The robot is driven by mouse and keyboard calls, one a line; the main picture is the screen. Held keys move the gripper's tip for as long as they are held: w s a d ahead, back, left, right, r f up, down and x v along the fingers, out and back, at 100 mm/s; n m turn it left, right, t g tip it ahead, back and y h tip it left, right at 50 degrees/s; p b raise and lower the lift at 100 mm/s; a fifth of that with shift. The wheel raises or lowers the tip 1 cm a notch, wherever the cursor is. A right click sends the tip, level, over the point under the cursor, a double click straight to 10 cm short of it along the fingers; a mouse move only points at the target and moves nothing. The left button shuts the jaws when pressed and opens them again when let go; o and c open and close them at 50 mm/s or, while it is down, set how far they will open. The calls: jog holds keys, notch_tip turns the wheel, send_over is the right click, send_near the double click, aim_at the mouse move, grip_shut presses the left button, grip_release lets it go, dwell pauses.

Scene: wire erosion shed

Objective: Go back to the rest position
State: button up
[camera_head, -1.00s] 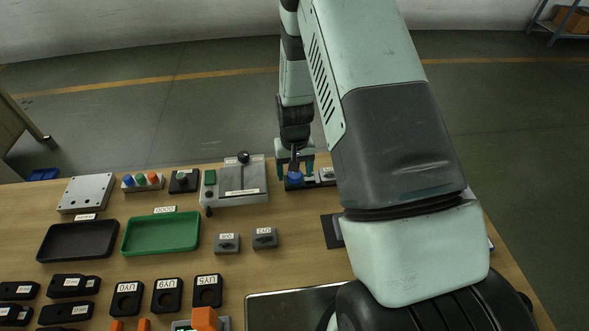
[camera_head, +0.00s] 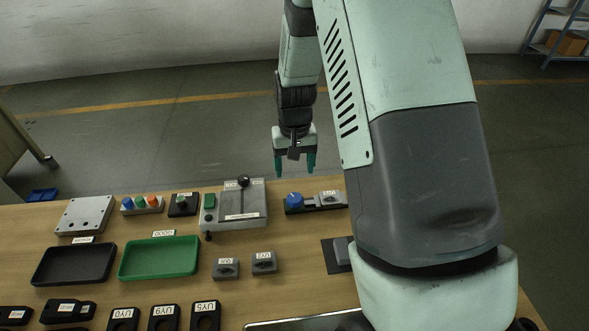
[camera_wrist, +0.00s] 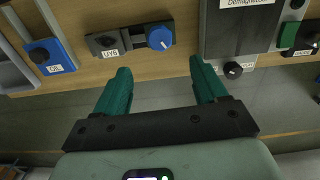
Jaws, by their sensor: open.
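My gripper (camera_head: 296,165) is open and empty, hanging with its green fingers pointing down beyond the far edge of the bench. In the wrist view its two fingers (camera_wrist: 160,88) are apart with nothing between them. The nearest thing is a dark fixture (camera_head: 325,207) with a blue knob (camera_head: 293,199) and a grey labelled block on it. The fixture also shows in the wrist view with the blue knob (camera_wrist: 160,38) at its right end. The fingers are clear of it.
A grey device with a black lever (camera_head: 243,183) stands left of the fixture. A green tray (camera_head: 160,258), a black tray (camera_head: 74,264), a button box (camera_head: 142,205) and several small labelled parts occupy the bench. Open floor lies behind the bench.

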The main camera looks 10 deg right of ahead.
dwell(0.3)
jog(key=s+d+r+t, duration=0.1)
jog(key=s+r, duration=0.3)
jog(key=r, duration=0.7)
jog(key=s+d+r+t, duration=0.15)
jog(key=s+r, duration=0.25)
jog(key=r, duration=0.6)
jog(key=s+r+t, duration=0.1)
jog(key=s+r, duration=0.3)
jog(key=s, duration=0.4)
jog(key=s+d+r+t, duration=0.1)
jog(key=s+r+t, duration=0.1)
jog(key=s+r, duration=0.3)
jog(key=s, duration=0.4)
jog(key=shift+s+d, duration=0.15)
jog(key=shift+s, duration=0.1)
jog(key=shift+r, duration=0.1)
